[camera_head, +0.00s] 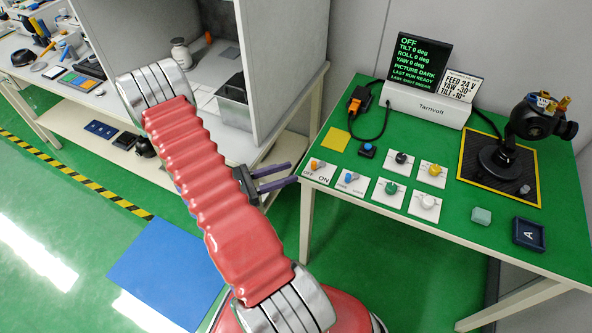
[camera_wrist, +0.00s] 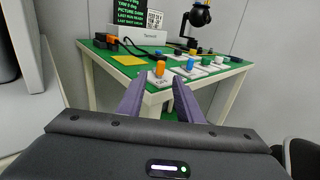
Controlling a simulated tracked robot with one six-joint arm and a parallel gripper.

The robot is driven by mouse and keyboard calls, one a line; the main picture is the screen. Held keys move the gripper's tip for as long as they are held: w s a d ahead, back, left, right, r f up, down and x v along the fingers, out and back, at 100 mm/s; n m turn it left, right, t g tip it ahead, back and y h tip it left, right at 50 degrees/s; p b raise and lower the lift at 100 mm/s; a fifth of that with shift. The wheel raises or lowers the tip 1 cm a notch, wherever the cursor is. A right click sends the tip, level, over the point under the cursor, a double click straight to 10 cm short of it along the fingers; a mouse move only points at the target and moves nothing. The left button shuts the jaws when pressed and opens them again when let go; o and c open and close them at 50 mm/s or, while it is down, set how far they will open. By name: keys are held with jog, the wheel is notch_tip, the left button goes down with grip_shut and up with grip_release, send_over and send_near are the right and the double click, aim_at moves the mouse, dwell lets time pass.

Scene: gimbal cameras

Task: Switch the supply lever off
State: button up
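The supply lever (camera_head: 316,165) has an orange knob on a white plate marked OFF and ON, at the near left corner of the green table. It also shows in the wrist view (camera_wrist: 160,68), ahead and between my fingers. I cannot tell surely which side the knob leans to. My gripper (camera_head: 292,173) is open and empty, its two purple fingers pointing at the table corner, just left of the lever plate and apart from it. In the wrist view the fingers (camera_wrist: 159,95) stand either side of the lever's line. The dark screen (camera_head: 419,60) reads OFF, PICTURE DARK.
A blue-knobbed lever (camera_head: 348,178) sits right beside the supply lever. Several other coloured knobs follow, with a blue button (camera_head: 367,150) and yellow square (camera_head: 336,139) behind. A black gimbal camera (camera_head: 515,140) stands on a mat at right. A grey cabinet (camera_head: 285,60) stands left of the table.

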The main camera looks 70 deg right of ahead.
jog(key=v, duration=0.4)
jog(key=shift+w+a, duration=0.1)
jog(key=shift+w, duration=0.05)
jog(key=shift+f, duration=0.1)
dwell(0.5)
